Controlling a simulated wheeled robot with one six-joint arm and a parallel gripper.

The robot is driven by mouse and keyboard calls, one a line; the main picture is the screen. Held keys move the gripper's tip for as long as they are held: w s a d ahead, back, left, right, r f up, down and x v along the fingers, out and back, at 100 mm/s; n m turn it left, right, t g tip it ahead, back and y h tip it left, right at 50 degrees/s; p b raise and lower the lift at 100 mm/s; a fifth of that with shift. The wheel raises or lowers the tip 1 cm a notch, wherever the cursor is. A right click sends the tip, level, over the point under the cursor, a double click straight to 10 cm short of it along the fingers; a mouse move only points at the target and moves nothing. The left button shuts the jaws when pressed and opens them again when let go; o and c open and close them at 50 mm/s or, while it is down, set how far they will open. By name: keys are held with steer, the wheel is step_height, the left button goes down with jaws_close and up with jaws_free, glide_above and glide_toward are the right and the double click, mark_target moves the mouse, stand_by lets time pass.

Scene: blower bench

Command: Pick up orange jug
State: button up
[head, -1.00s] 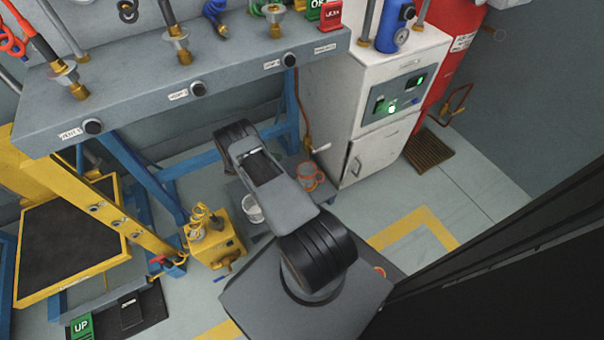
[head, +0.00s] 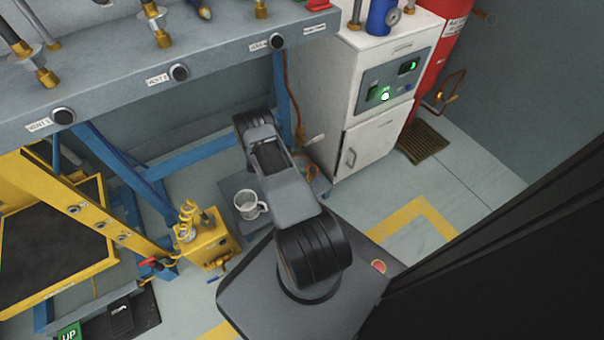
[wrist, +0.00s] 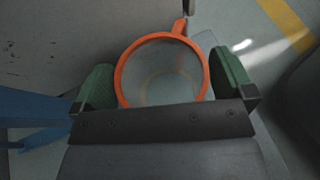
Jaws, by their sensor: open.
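The orange jug (wrist: 160,66) has an orange rim and a clear or greyish inside. In the wrist view I look down into its open mouth. Its orange handle points to the top of the picture. My gripper (wrist: 165,82) is open, with one green finger on each side of the jug. The right finger looks close to the rim; contact cannot be told. A dark bar of my gripper covers the near edge of the jug. In the head view my arm hides most of the jug, and only a bit of orange (head: 310,169) shows beside it.
A clear mug (head: 247,205) stands on the low grey platform, left of my arm. A yellow box (head: 207,245) with brass fittings is further left. A white cabinet (head: 368,150) stands to the right behind. The workbench (head: 130,80) overhangs at the back.

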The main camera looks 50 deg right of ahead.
steer(key=shift+s+d+f, duration=0.1)
steer(key=shift+s+d, duration=0.1)
steer(key=shift+d, duration=0.1)
steer(key=c, duration=1.2)
